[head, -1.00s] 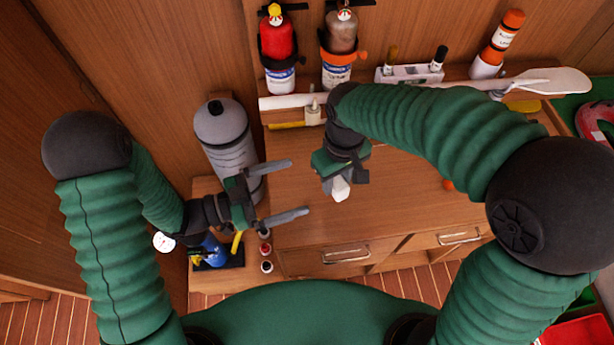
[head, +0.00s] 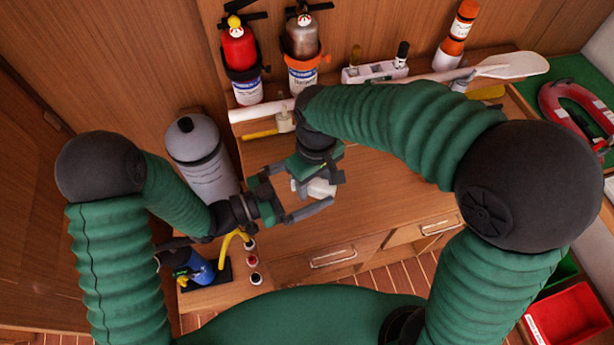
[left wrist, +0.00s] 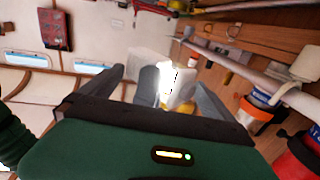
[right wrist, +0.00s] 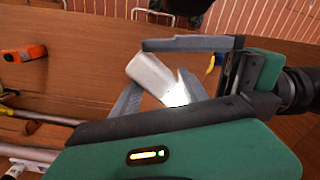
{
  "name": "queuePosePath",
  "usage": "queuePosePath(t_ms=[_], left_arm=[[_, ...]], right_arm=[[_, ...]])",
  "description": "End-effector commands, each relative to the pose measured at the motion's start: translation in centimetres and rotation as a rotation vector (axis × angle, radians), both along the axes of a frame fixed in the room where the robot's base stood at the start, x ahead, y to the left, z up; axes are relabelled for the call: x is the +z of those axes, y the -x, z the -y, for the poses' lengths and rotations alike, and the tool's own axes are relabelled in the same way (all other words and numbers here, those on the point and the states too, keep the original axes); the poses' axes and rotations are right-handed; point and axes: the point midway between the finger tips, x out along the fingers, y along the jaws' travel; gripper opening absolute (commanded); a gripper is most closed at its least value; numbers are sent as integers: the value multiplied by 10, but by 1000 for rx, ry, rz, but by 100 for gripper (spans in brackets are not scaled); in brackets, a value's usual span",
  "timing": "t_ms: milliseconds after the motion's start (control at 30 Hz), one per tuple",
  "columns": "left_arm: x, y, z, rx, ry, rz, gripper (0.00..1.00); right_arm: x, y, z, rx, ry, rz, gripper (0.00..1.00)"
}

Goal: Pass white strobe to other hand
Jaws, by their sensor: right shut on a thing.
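The white strobe (head: 321,188) is a small pale block held over the desk. My right gripper (head: 313,181) is shut on it; the right wrist view shows the strobe (right wrist: 152,75) between its fingers, glowing at one end. My left gripper (head: 308,193) is open, its two fingers spread on either side of the strobe. In the left wrist view the lit strobe (left wrist: 180,86) with a yellow part sits between the left fingers, beside a grey right finger. I cannot tell whether a left finger touches it.
The wooden desk (head: 390,190) below is mostly clear. A grey cylinder (head: 203,160) stands at left, with a blue bottle (head: 200,268) nearer me. A red extinguisher (head: 240,55), a silver one (head: 301,45) and a white paddle (head: 515,65) line the back. A red tray (head: 567,318) is at lower right.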

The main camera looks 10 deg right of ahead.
Motion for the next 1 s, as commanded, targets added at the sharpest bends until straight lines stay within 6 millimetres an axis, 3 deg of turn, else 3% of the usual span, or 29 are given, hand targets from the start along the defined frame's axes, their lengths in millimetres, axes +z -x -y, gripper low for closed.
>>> queuePosePath(t_ms=[33,200,367,400,733,1000], left_arm=[[0,-10,-4,29,-7,10,70],[0,-11,-5,30,-8,10,51],[-1,-11,-6,32,-9,10,49],[-1,-11,-6,33,-9,9,98],[-1,-10,-15,36,-11,9,100],[-1,7,-69,35,-8,7,100]], right_arm=[[-3,9,-4,-2,-3,-27,1],[-3,10,-4,-3,-3,-27,1],[-3,9,-4,-3,-3,-27,1],[-3,9,-4,-3,-3,-27,1],[-3,9,-4,-4,-3,-27,0],[-2,8,-3,-3,-2,-23,0]])
